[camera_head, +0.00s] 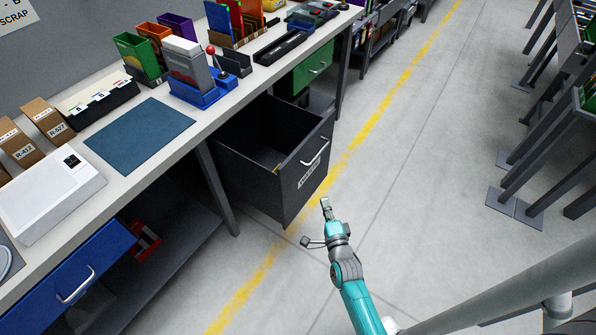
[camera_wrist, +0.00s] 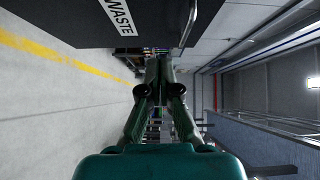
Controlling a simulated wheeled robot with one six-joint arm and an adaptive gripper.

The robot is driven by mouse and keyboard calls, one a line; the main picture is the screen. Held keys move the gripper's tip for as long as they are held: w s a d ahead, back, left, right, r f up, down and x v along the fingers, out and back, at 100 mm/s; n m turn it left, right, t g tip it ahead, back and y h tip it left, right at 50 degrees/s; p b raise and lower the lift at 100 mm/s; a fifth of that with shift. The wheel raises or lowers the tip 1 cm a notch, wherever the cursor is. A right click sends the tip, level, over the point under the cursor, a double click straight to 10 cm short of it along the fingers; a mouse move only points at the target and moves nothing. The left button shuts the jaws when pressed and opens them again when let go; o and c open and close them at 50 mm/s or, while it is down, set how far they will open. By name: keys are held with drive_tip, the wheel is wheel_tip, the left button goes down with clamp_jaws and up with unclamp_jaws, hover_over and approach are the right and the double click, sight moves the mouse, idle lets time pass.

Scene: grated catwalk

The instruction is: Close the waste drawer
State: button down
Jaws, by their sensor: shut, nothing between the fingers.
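The waste drawer (camera_head: 262,183) is dark grey and stands pulled far out from under the workbench in the head view. Its front panel carries a curved metal handle (camera_head: 316,154) and a white label. In the wrist view the drawer front (camera_wrist: 55,22) fills the upper left, with the WASTE label (camera_wrist: 121,14) sideways and the handle (camera_wrist: 189,22) at its right edge. My gripper (camera_head: 325,203) is shut and empty, in front of the drawer's front panel, below the handle in the picture. In the wrist view my gripper (camera_wrist: 160,58) points forward near the panel; I cannot tell whether it touches.
The workbench holds a blue mat (camera_head: 140,135), a white device (camera_head: 48,196) and several bins. A blue drawer (camera_head: 72,275) and a green drawer (camera_head: 313,68) sit under it. The floor right of the yellow line (camera_head: 372,118) is clear up to racks (camera_head: 535,150) at the right.

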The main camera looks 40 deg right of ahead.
drive_tip(key=x, duration=0.2)
hover_over(307, 172)
drive_tip(key=a+v, duration=0.1)
drive_tip(key=v, duration=0.4)
drive_tip(key=shift+w+m, duration=0.3)
drive_tip(key=shift+w, duration=0.1)
